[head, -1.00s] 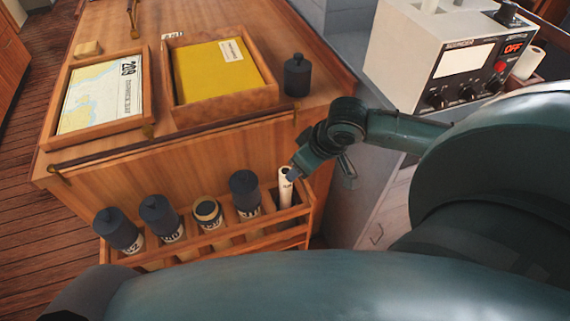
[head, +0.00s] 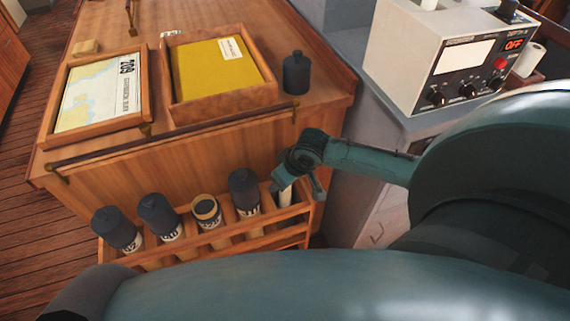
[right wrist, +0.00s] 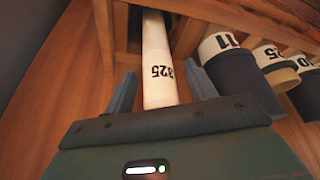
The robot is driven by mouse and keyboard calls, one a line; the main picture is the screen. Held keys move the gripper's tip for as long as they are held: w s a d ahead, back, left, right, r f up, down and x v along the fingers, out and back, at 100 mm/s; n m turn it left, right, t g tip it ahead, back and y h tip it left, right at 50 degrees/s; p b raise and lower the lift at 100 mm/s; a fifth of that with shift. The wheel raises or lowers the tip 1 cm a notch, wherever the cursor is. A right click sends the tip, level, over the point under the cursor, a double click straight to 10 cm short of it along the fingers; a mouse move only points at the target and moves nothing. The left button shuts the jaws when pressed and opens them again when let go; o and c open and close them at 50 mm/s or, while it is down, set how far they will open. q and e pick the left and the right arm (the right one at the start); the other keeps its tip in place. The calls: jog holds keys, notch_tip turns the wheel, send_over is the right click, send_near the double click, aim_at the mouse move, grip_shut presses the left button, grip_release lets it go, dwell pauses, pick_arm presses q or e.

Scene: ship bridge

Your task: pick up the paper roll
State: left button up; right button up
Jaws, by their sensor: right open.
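The paper roll (head: 285,197) is a thin white cylinder standing in the rightmost slot of the wooden rack (head: 240,233). My right gripper (head: 297,187) is over that slot and hides the roll's upper part in the head view. In the right wrist view, the roll (right wrist: 158,60) carries the number 325, and its near end lies between the two spread fingers of my right gripper (right wrist: 162,86). A gap shows on both sides of the roll, so the fingers are open around it. My left gripper is not in view.
Several dark-capped tubes (head: 243,185) and an open tube (head: 206,210) stand left of the roll. Above the rack is a wooden chart table (head: 215,110) with framed trays and a dark bottle (head: 296,75). A grey instrument box (head: 445,55) stands right.

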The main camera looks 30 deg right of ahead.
jog(key=shift+f, duration=0.1)
jog(key=shift+c, duration=0.3)
grip_shut()
